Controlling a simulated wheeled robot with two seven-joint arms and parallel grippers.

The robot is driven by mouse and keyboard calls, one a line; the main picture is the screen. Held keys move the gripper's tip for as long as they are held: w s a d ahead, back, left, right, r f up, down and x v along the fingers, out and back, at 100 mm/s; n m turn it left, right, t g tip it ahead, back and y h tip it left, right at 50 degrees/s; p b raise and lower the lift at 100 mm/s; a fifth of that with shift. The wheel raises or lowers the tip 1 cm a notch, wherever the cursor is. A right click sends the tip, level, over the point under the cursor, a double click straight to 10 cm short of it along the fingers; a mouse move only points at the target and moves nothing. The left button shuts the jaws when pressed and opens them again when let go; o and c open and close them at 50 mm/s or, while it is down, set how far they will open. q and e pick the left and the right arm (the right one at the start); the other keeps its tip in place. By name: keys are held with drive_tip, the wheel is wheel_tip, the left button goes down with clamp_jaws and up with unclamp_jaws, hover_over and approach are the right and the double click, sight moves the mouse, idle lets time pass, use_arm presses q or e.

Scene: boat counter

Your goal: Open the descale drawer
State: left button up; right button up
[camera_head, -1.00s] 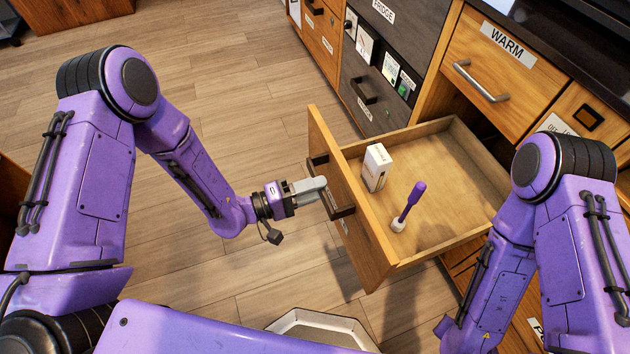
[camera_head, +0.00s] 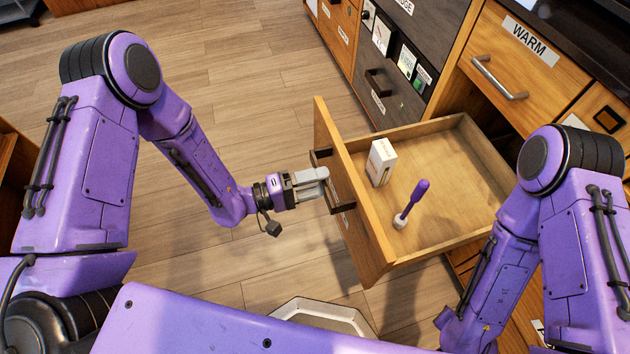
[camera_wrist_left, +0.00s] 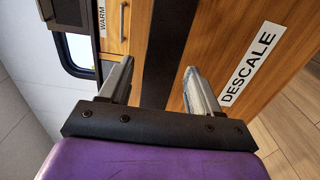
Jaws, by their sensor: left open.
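The descale drawer (camera_head: 368,240) is a wooden drawer pulled well out from the counter, its inside in full view. Its DESCALE label (camera_wrist_left: 247,64) shows in the left wrist view. The dark bar handle (camera_head: 320,160) is on its front face. My left gripper (camera_head: 327,180) is open, its two grey fingers pointing at the handle from the left. In the left wrist view the dark handle bar (camera_wrist_left: 167,45) runs between the parted fingers (camera_wrist_left: 158,70). I cannot tell whether they touch it. My right gripper is out of view.
The WARM drawer (camera_head: 520,55) above right is shut. The dark fridge front (camera_head: 415,60) lies beyond. Wooden floor left of the drawer is clear.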

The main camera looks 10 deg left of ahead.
use_arm(q)
drive_tip(key=v, duration=1)
drive_tip(key=shift+a, duration=0.3)
